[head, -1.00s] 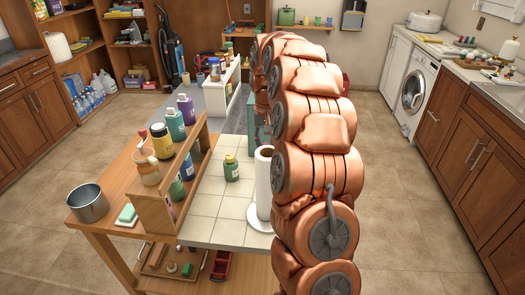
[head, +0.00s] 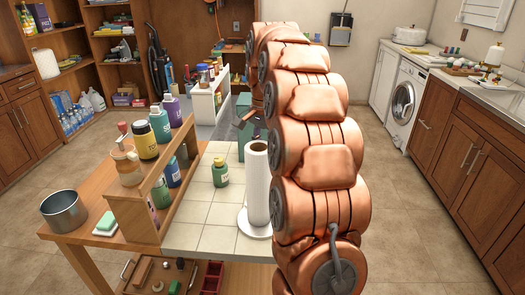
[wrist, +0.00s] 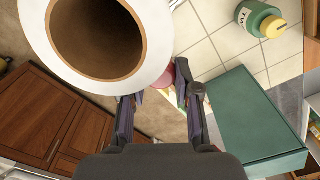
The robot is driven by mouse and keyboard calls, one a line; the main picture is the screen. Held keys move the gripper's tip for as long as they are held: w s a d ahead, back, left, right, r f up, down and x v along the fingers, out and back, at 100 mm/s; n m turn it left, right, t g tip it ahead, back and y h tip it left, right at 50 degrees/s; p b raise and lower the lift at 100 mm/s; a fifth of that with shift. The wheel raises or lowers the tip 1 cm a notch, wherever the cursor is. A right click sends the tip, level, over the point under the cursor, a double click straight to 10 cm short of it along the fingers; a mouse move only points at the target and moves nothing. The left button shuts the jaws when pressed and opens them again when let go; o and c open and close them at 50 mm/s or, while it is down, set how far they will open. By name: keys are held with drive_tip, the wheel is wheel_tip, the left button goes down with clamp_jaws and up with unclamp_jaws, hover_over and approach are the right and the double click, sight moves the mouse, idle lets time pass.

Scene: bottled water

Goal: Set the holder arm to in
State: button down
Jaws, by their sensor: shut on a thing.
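A white paper towel roll (head: 257,185) stands upright on a round white base (head: 254,224) on the tiled top. In the wrist view the roll (wrist: 158,40) is seen from above, close by, with its brown core open. My gripper (wrist: 155,98) is beside the roll's lower right rim. I cannot tell whether this is the holder arm.
A teal box (wrist: 245,125) is right of my gripper. A green bottle (head: 220,172) stands on the tiles, also in the wrist view (wrist: 262,20). A wooden rack (head: 150,195) with several bottles and a metal pot (head: 64,211) are at the left. Floor on the right is clear.

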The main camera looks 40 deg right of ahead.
drive_tip(key=shift+s+a+m, duration=0.1)
drive_tip(key=shift+a+m, duration=0.05)
drive_tip(key=shift+m, duration=0.25)
drive_tip(key=c, duration=0.8)
unclamp_jaws()
drive_tip(key=shift+r, duration=0.1)
drive_tip(key=shift+r, duration=3.65)
